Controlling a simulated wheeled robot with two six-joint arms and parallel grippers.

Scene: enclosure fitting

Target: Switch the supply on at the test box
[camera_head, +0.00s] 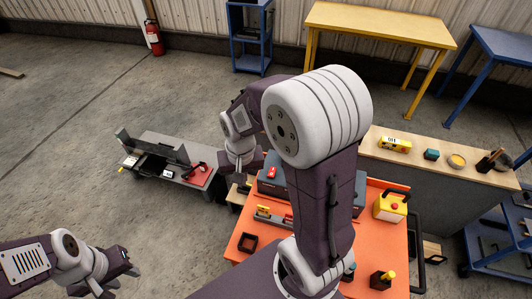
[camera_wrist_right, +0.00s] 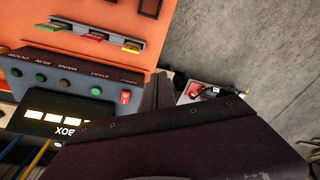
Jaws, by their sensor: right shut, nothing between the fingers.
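The test box (camera_wrist_right: 62,88) is a dark blue box with a sloped panel. In the right wrist view its panel carries a row of round buttons and a red rocker switch (camera_wrist_right: 125,97) beside the supply lettering. I cannot tell which way the rocker is tipped. In the head view the box (camera_head: 268,187) is partly hidden behind my right arm. My right gripper (camera_wrist_right: 158,93) is shut and empty, to the right of the rocker in the wrist view and apart from it. My left gripper (camera_head: 132,263) is far from the box, over the floor at lower left; its jaw gap is unclear.
The box stands on an orange table (camera_head: 236,250). A rack of coloured cards (camera_wrist_right: 95,37) and a yellow case with a red knob (camera_head: 389,207) are also on it. A low grey bench (camera_head: 150,143) with tools stands left. A grey counter (camera_head: 440,180) stands right.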

